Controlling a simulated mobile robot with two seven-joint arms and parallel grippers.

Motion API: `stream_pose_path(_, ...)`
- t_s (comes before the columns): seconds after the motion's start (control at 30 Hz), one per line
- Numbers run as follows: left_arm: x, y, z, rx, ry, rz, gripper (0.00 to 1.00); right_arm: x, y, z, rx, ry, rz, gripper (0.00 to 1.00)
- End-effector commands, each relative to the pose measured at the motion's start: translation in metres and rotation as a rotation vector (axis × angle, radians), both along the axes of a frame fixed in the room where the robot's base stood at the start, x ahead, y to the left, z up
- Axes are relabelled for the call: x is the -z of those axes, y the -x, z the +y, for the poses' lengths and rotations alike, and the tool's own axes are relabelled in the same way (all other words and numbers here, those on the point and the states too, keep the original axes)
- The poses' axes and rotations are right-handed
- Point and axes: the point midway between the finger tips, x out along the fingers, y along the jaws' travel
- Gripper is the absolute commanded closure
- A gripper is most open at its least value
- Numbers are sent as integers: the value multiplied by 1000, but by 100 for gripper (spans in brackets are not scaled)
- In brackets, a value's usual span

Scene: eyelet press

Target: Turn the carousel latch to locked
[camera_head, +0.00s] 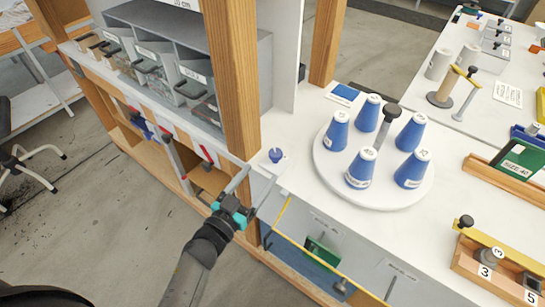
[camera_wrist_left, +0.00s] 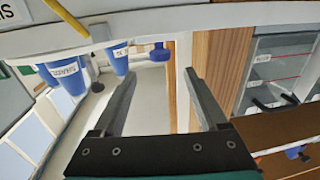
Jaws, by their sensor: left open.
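The carousel (camera_head: 330,165) is a round white disc on the white bench top, bearing several blue cones (camera_head: 362,168) and a central post with a dark knob. A small blue knob (camera_head: 276,155), which looks like the latch, stands on the bench left of the carousel, close to the wooden post. It also shows in the left wrist view (camera_wrist_left: 160,53), just beyond and between the fingertips. My left gripper (camera_head: 266,174) is open and empty at the bench's front edge, its fingers pointing toward the knob without visible contact. The knob's setting is too small to read. My right gripper is out of view.
A wooden post (camera_head: 234,75) rises close beside the blue knob. A shelf of grey bins (camera_head: 198,85) stands to the left. A yellow rail (camera_head: 325,265) runs along the bench front. A wooden block with numbered parts (camera_head: 500,262) sits at the lower right.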

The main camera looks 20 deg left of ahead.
Motion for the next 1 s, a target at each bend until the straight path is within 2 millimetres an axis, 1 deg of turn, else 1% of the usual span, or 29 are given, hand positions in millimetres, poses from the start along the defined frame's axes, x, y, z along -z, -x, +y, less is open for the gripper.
stream_pose_path(0.03, 0, -10, -2, 0, 0, -2, 24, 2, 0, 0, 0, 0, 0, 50)
stream_pose_path(0.2, 0, -39, -9, -1, 2, -3, 24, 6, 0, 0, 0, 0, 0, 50)
stream_pose_path(0.3, 0, -53, -12, -1, 1, -2, 24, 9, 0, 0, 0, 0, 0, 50)
stream_pose_path(0.43, 1, -67, -15, -1, 1, -1, 24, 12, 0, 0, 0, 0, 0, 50)
stream_pose_path(0.6, 0, -77, -17, -1, 0, 0, 24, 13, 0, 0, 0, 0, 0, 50)
stream_pose_path(0.9, 0, -78, -18, -1, 1, 1, 24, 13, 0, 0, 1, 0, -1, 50)
stream_pose_path(0.93, 0, -78, -18, -1, 1, 1, 25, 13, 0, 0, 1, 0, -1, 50)
stream_pose_path(1.0, 0, -78, -18, -1, 1, 1, 33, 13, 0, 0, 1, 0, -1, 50)
